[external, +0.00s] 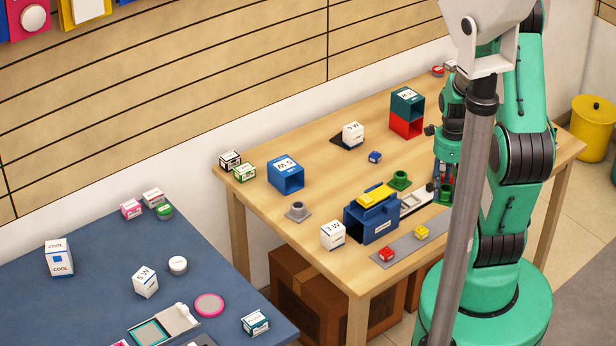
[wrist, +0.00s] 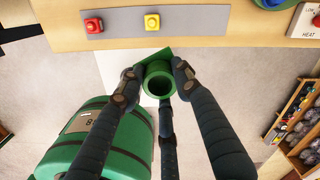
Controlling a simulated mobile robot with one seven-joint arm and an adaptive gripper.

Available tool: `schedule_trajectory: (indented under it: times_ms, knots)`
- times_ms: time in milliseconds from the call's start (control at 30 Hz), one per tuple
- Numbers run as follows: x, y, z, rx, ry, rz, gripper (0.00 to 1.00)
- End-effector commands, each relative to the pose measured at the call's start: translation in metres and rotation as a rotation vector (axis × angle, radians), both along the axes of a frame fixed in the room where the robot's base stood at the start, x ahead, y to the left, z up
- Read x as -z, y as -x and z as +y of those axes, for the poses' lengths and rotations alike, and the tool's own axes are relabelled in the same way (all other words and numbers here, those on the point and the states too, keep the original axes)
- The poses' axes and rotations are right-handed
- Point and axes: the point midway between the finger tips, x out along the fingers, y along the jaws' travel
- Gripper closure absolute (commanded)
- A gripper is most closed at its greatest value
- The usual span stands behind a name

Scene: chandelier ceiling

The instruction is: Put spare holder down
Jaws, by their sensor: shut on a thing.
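The spare holder (wrist: 158,72) is a small green ring-shaped cup on a square green plate. It sits between the dark fingers of my gripper (wrist: 152,84) in the wrist view, its round opening facing the camera. My gripper is shut on it. In the external view my gripper (external: 445,180) is near the right part of the wooden table, partly hidden by a grey pole, and a bit of the green holder (external: 445,194) shows below it. In the wrist view the holder appears off the table's edge, with floor behind it. A similar green holder (external: 400,180) stands on the table.
The wooden table (external: 325,190) carries a blue box with a yellow top (external: 372,220), a grey strip (external: 405,243) with red and yellow pieces, a grey holder (external: 298,212) and several labelled boxes. Bare tabletop shows around the middle. A blue table (external: 100,270) stands at the left.

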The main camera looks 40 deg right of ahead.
Motion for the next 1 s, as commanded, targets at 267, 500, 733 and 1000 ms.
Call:
schedule_trajectory:
  times_ms: [267, 500, 733, 1000]
  knots:
    - [-0.009, -0.063, 0.023, -0.213, 0.0, -0.001, 0.89]
    - [-0.014, -0.12, 0.055, -0.414, -0.001, 0.0, 0.89]
    - [-0.018, -0.173, 0.096, -0.606, -0.001, -0.002, 0.89]
    - [-0.019, -0.228, 0.156, -0.832, -0.001, -0.002, 0.89]
